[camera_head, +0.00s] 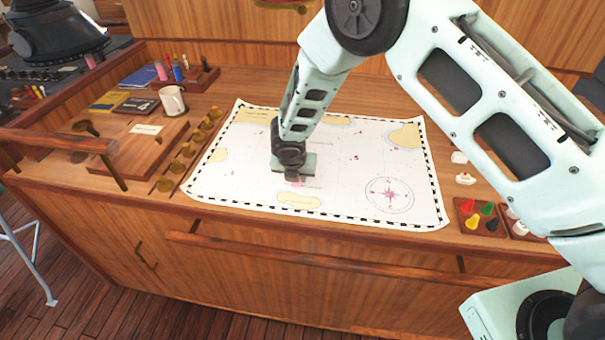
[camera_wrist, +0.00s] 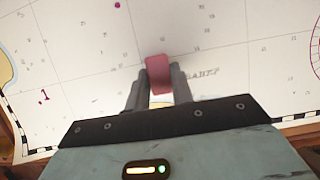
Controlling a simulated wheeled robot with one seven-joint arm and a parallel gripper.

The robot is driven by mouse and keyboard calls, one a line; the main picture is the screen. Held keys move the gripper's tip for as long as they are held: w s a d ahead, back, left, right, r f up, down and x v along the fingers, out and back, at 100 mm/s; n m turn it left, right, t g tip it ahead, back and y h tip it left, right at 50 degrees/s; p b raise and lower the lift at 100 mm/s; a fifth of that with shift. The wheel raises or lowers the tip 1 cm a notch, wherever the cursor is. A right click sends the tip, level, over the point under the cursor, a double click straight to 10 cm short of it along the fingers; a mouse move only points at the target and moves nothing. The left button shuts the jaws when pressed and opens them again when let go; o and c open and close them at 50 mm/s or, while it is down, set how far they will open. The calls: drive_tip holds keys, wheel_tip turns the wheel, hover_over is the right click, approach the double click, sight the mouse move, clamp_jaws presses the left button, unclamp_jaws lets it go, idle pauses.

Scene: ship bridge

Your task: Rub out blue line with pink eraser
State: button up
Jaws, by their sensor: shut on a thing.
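My gripper (camera_head: 294,174) is over the chart (camera_head: 343,165), left of its pink compass rose. In the wrist view its two fingers are shut on the pink eraser (camera_wrist: 159,74). The eraser is low at the chart's surface; whether it touches the paper I cannot tell. A bit of pink shows below the gripper in the head view. I see no blue line on the chart in either view; the part under the gripper and eraser is hidden. Faint lettering (camera_wrist: 203,73) is printed just right of the eraser in the wrist view.
A white mug (camera_head: 172,101), a wooden box (camera_head: 140,148) and a row of brass pieces stand left of the chart. A tray of coloured pawns (camera_head: 480,215) and small white pieces (camera_head: 465,179) are on the right. A wooden rail (camera_head: 330,256) runs along the desk front.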

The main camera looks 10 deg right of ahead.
sight(263, 181)
drive_tip(key=shift+a, duration=0.15)
drive_tip(key=shift+w+a, duration=0.2)
drive_tip(key=shift+a, duration=0.95)
drive_tip(key=shift+a, duration=0.1)
drive_tip(key=shift+w+a+p, duration=0.15)
drive_tip(key=shift+a+p, duration=0.2)
drive_tip(key=shift+a, duration=0.7)
drive_tip(key=shift+w+a, duration=0.15)
drive_tip(key=shift+a, duration=1)
drive_tip(key=shift+w+a, duration=0.2)
drive_tip(key=shift+a, duration=0.95)
drive_tip(key=shift+a+b, duration=0.1)
drive_tip(key=shift+b, duration=0.2)
